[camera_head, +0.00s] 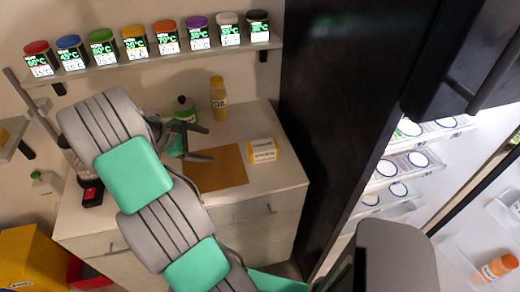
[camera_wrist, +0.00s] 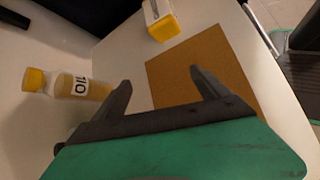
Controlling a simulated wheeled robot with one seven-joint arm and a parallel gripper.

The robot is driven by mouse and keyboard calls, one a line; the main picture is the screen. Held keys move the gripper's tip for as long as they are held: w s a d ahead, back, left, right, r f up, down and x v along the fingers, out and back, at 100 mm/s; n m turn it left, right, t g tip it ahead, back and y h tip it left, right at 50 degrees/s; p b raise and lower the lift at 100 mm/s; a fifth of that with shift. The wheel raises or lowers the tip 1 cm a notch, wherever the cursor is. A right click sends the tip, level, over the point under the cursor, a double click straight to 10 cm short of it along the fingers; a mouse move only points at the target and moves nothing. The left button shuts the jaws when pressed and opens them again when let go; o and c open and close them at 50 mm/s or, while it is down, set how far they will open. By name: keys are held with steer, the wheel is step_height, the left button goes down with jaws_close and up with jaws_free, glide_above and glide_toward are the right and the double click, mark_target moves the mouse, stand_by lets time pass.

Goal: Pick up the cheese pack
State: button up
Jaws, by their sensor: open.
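The cheese pack (camera_head: 262,150) is a small white and yellow block with printed lettering. It lies on the white counter beside the right edge of a brown board (camera_head: 228,176). In the wrist view the pack (camera_wrist: 162,28) is at the top, beyond the board's edge (camera_wrist: 222,62), and partly cut off. My gripper (camera_head: 204,143) is open and empty above the counter, to the left of the pack. Its two dark fingers (camera_wrist: 160,80) are spread apart in the wrist view, pointing towards the board and pack. Nothing is between the fingers.
An oil bottle (camera_head: 219,100) with a yellow cap stands behind my gripper; it shows at left in the wrist view (camera_wrist: 75,85). A dark-capped bottle (camera_head: 184,108) is beside it. A tall black fridge (camera_head: 335,100) borders the counter's right.

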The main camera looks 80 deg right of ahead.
mark_target(258, 146)
steer(key=s+d+f+g, duration=0.1)
steer(key=s+d, duration=0.1)
steer(key=s, duration=0.2)
steer(key=s+d+f+n+g, duration=0.1)
steer(key=s+d+g, duration=0.1)
steer(key=s, duration=0.2)
steer(key=s+d+n+g, duration=0.1)
steer(key=s+d+g, duration=0.1)
steer(key=s, duration=0.2)
steer(key=shift+s+f+y, duration=0.1)
steer(key=shift+f+y, duration=0.2)
steer(key=shift+f, duration=0.1)
steer(key=p+x, duration=0.2)
steer(key=x, duration=0.5)
steer(key=shift+s+d+f+p, duration=0.15)
steer(key=shift+d+p, duration=0.15)
steer(key=shift+c, duration=0.4)
steer(key=c, duration=1.7)
